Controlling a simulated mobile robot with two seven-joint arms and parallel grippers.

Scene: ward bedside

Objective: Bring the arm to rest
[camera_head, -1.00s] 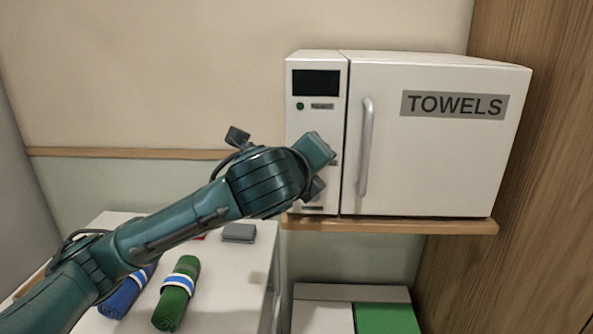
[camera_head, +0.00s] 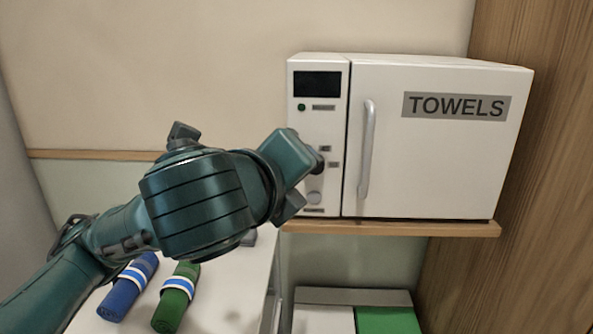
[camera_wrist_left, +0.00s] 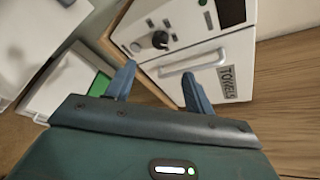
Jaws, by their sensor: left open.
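My left gripper (camera_wrist_left: 158,80) is open and empty in the left wrist view, its two blue fingers apart with the cabinet front beyond them. In the head view it (camera_head: 293,182) is partly hidden by my own wrist, in front of the lower control panel. The white towel cabinet (camera_head: 433,155) is closed, with a vertical handle (camera_head: 366,150) and a TOWELS label. It also shows in the left wrist view (camera_wrist_left: 195,47), with a dark knob (camera_wrist_left: 160,40). The gripper appears apart from the cabinet. My right gripper is not in view.
The cabinet stands on a wooden shelf (camera_head: 400,229). Below left, a white table (camera_head: 225,300) holds a blue rolled towel (camera_head: 122,296) and a green one (camera_head: 172,308). A bin with a green part (camera_head: 384,320) is below the shelf. A wood panel (camera_head: 530,200) stands at right.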

